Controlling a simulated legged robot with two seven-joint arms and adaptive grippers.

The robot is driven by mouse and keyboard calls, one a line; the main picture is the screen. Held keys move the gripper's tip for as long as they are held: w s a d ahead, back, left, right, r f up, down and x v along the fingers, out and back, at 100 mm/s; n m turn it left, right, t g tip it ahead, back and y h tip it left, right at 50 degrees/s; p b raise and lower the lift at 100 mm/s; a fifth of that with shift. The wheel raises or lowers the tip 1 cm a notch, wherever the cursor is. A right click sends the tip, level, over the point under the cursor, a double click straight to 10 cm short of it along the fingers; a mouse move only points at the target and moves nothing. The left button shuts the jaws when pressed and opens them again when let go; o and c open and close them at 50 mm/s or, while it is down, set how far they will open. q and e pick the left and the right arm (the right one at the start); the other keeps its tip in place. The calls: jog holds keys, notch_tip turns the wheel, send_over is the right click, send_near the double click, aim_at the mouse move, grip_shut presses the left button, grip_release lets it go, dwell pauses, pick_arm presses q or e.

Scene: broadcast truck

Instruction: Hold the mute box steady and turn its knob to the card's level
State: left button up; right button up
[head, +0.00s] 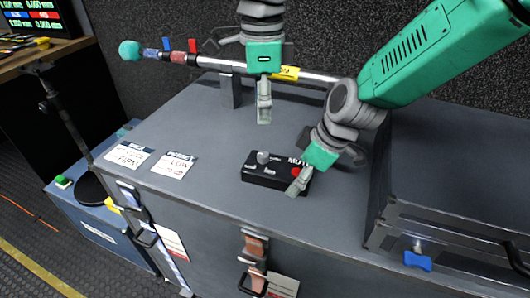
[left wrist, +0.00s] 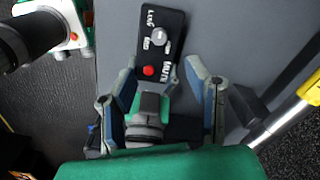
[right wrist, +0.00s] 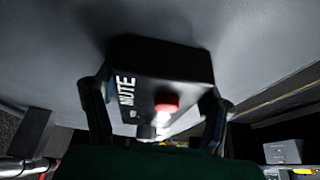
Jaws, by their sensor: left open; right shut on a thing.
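The black mute box (head: 258,180) lies on the grey case top, with a pale knob (head: 263,157) and a red button at its MUTE end. My right gripper (head: 299,181) is shut on that end; the right wrist view shows its fingers on either side of the box (right wrist: 160,62). My left gripper (head: 264,108) is open and empty, above and behind the box. The left wrist view shows the box (left wrist: 145,55) and knob (left wrist: 157,36) beyond its fingers. A white card (head: 174,165) lies left of the box and seems to read LOW; another card (head: 126,156) lies beside it.
A boom pole (head: 215,62) with coloured clamps rests on a support along the back of the case. A raised grey case (head: 450,165) with a front rail stands on the right. A stand (head: 65,125) rises at the left. The case top around the cards is clear.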

aim_at(263, 154)
pick_arm(q)
notch_tip(263, 154, down, 12)
jog(key=shift+r, duration=0.1)
dwell(0.4)
grip_shut()
